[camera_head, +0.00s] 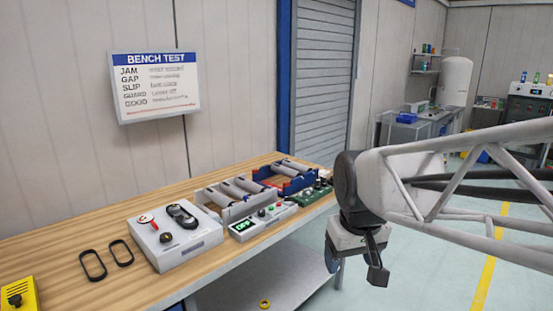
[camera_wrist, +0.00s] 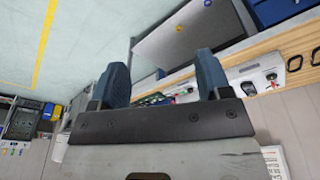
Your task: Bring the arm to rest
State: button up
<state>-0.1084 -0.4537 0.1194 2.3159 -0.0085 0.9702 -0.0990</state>
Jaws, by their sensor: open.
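My gripper (camera_head: 355,262) hangs in the air at the right of the head view, beyond the front edge of the wooden bench (camera_head: 60,242). My grey lattice arm reaches in from the right edge. In the wrist view my gripper (camera_wrist: 163,85) shows two blue fingers spread wide apart with nothing between them. The bench and its devices lie behind the fingers in that view, some way off. The fingertips are partly hidden in the head view.
The bench holds a grey control box (camera_head: 175,237), a roller unit (camera_head: 240,197), a box with a green display (camera_head: 262,222) and two black rings. A yellow box (camera_head: 18,295) sits at the left corner. Open floor with a yellow line (camera_head: 490,262) lies right.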

jog(key=s+d+f+m, duration=0.1)
jog(key=s+d+f, duration=0.1)
jog(key=s, duration=0.3)
jog(key=s+d+f+m, duration=0.1)
jog(key=s+d+f, duration=0.1)
jog(key=s, duration=0.4)
jog(key=shift+s+d+f+m, duration=0.25)
jog(key=shift+d+f+m, duration=0.05)
jog(key=shift+d, duration=0.05)
